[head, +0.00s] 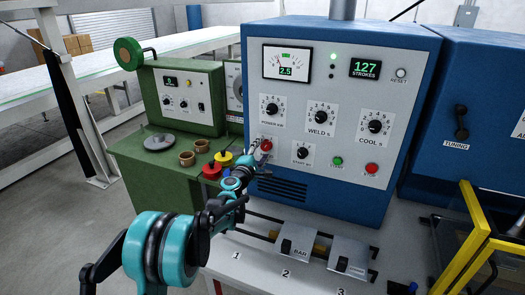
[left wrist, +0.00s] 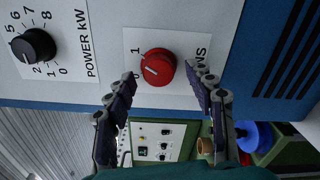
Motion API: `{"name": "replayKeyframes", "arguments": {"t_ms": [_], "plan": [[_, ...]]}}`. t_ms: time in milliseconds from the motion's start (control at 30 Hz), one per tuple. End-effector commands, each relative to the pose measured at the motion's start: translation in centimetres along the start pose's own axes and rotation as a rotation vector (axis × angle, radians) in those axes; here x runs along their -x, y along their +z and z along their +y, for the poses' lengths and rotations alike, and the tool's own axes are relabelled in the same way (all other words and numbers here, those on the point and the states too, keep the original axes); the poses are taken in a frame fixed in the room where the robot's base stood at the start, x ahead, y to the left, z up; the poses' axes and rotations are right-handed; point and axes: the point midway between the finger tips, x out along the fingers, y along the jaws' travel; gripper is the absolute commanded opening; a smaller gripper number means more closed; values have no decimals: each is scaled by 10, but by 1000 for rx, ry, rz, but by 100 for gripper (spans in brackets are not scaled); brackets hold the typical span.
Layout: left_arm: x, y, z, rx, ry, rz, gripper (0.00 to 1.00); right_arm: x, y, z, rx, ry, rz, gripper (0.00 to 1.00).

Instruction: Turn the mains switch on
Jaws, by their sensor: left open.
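The mains switch is a round red knob (head: 266,145) low on the left of the blue welder cabinet's front, partly hidden by my gripper in the head view. In the left wrist view the red knob (left wrist: 158,67) sits on a white plate marked 0 and 1, with its label partly covered. Its white mark appears to point towards the 0. My left gripper (head: 258,160) is open in front of the knob. In the left wrist view its two fingers (left wrist: 162,88) stand apart, one towards each side of the knob; contact cannot be told. My right gripper is not in view.
A green unit (head: 182,103) with cups stands at left. Clamp blocks (head: 297,243) sit on rails below. A yellow frame (head: 473,235) stands at right.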

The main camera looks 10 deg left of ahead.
Motion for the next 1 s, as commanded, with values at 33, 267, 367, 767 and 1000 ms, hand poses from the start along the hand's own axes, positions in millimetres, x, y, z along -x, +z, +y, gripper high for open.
{"name": "replayKeyframes", "arguments": {"t_ms": [33,267,367,767,1000], "plan": [[7,0,0,0,0,1,54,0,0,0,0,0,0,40],[57,0,0,0,0,1,54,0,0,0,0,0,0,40],[78,0,0,0,0,1,54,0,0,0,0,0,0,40],[114,0,-1,-1,0,0,54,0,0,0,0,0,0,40],[114,1,0,-3,-1,-1,54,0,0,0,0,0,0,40]]}}
